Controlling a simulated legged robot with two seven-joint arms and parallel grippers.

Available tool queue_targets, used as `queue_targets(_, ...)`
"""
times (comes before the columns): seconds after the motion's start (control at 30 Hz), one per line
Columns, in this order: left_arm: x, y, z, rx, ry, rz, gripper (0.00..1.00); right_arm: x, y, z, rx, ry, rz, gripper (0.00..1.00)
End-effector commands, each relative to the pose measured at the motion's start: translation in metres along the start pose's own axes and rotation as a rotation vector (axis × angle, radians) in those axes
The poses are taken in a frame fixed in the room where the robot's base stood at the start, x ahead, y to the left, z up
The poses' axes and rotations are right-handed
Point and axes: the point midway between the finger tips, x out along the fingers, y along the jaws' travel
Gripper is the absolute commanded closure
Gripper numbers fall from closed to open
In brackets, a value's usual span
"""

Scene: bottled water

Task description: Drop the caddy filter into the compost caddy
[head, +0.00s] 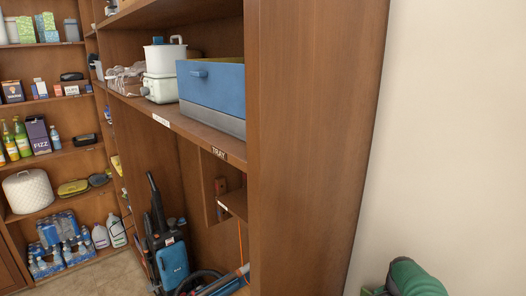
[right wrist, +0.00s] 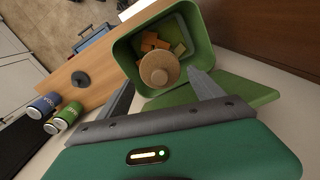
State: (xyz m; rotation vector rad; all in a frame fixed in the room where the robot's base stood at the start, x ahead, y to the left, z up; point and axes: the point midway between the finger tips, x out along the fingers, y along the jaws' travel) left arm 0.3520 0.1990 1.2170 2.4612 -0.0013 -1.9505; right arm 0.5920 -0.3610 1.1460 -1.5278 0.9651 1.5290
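In the right wrist view, a green open-topped compost caddy (right wrist: 124,49) lies beyond my right gripper (right wrist: 163,80). Several orange and brown pieces (right wrist: 150,42) are inside it. A round tan piece with a knob-like end (right wrist: 158,68), which looks like the caddy filter, shows over the caddy's opening. I cannot tell whether it rests inside or is above. My right gripper is open, its fingers wide apart on either side of the tan piece, with visible gaps. A flat green panel (right wrist: 235,90) lies beside the caddy. My left gripper is not in view.
In the right wrist view, a wooden board (right wrist: 98,65) with a dark knob and two cans (right wrist: 62,119) are at the left. In the head view, a tall wooden shelf side (head: 310,130) stands near, with a blue bin (head: 212,90) on its shelf.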

Motion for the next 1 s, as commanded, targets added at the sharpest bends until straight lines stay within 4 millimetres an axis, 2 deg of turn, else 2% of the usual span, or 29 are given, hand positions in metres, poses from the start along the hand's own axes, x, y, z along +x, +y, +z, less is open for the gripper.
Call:
queue_targets(0.03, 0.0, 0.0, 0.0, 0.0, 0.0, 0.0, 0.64, 0.0, 0.0, 0.0, 0.0, 0.0, 0.0, 0.16)
queue_targets(0.1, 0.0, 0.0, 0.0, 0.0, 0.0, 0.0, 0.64, 0.0, 0.0, 0.0, 0.0, 0.0, 0.001, 0.09)
queue_targets(0.37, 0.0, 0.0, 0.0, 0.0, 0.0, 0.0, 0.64, 0.001, -0.001, 0.0, 0.001, 0.0, 0.002, 0.09)
queue_targets(0.5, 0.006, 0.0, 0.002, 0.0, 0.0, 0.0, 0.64, -0.008, -0.001, -0.001, 0.0, 0.001, -0.001, 0.09)
queue_targets(0.63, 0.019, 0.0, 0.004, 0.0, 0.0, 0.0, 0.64, -0.036, -0.001, -0.002, 0.001, 0.003, -0.005, 0.09)
queue_targets(0.8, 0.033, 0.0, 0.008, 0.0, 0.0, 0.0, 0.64, -0.088, 0.0, -0.003, 0.001, 0.005, -0.006, 0.09)
queue_targets(1.0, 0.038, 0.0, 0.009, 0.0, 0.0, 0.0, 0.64, -0.142, 0.001, -0.004, 0.0, 0.002, -0.003, 0.09)
